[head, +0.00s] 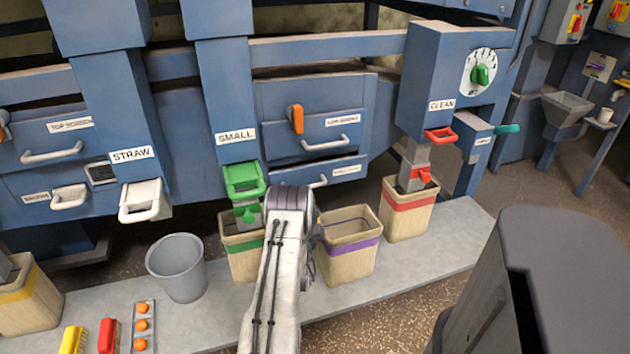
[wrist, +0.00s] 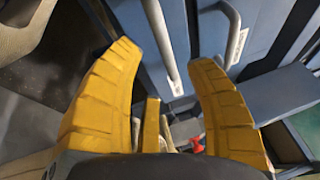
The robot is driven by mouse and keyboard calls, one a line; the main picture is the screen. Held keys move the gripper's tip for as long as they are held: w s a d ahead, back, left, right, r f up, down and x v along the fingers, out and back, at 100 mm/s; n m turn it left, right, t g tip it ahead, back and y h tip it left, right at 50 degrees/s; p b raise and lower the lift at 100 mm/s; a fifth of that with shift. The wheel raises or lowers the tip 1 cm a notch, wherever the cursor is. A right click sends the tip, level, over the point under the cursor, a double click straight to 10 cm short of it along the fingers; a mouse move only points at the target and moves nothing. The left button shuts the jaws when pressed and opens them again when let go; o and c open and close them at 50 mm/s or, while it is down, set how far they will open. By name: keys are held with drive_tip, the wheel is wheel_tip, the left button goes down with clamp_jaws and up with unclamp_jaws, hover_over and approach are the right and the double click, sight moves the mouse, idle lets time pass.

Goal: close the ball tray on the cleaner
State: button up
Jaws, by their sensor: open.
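On the blue cleaner in the head view, a low tray front (head: 347,171) with a small label and a grey bar handle (head: 318,183) sits under the LOW SCREEN drawer (head: 335,128). Its label is too small to read surely; it may be the ball tray. My arm hides part of it, and how far it stands out is unclear. In the wrist view my gripper (wrist: 165,55) has its two yellow fingers spread, with nothing held. A grey bar handle (wrist: 158,35) shows between and beyond the fingertips, and a second handle (wrist: 232,35) is to the right. Contact cannot be told.
The SMALL spout with its green gate (head: 244,180) is just left of my arm. A purple-banded bin (head: 350,262) and a red-banded bin (head: 408,222) stand to the right. A grey bucket (head: 178,268) is left. The walkway's right part is clear.

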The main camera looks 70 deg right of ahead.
drive_tip(key=shift+x, duration=3.35)
drive_tip(key=shift+o, duration=0.4)
drive_tip(key=shift+s+r, duration=0.1)
drive_tip(key=shift+s, duration=0.1)
clamp_jaws()
